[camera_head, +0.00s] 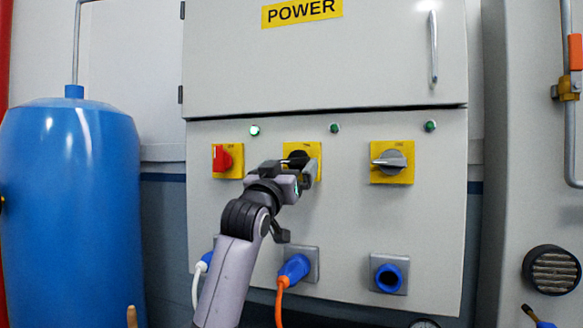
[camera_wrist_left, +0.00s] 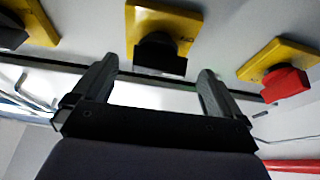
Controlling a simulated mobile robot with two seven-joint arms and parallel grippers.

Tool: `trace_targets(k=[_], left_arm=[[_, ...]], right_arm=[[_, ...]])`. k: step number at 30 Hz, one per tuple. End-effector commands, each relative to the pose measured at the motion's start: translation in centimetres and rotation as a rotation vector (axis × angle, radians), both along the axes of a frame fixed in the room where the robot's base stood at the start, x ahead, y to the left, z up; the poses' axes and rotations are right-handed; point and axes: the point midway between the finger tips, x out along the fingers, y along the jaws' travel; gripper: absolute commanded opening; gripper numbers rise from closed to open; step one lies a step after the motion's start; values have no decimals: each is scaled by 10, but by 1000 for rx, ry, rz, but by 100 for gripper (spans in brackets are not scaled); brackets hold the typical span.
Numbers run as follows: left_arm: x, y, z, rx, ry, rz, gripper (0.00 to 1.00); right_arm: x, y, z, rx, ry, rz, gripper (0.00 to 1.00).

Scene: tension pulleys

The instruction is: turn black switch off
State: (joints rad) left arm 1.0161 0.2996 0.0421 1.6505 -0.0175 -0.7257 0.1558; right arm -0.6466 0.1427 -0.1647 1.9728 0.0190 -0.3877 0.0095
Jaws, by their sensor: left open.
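The black switch (camera_head: 298,158) sits on a yellow plate in the middle of the grey power cabinet, partly hidden behind my left gripper. My left gripper (camera_head: 297,174) is right in front of it. In the left wrist view the black switch (camera_wrist_left: 158,54) shows ahead of the gap between the two open fingers (camera_wrist_left: 152,88), which look empty. I cannot tell whether a finger touches the switch. The right gripper is not in view.
A red switch (camera_head: 222,158) is to the left and a grey switch (camera_head: 393,162) to the right, on yellow plates. Green lamps sit above. Below are a blue plug (camera_head: 295,268) with an orange cable and an empty blue socket (camera_head: 389,278). A blue tank (camera_head: 72,200) stands left.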

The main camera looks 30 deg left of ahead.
Motion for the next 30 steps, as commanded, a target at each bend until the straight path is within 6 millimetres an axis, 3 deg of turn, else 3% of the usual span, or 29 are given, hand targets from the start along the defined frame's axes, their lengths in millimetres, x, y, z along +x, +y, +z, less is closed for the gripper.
trace_targets(k=[10,30], left_arm=[[-30,-7,-13,-2,-1,0,100],[-33,-8,-14,-2,1,1,100]], right_arm=[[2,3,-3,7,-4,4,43],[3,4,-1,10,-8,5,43]])
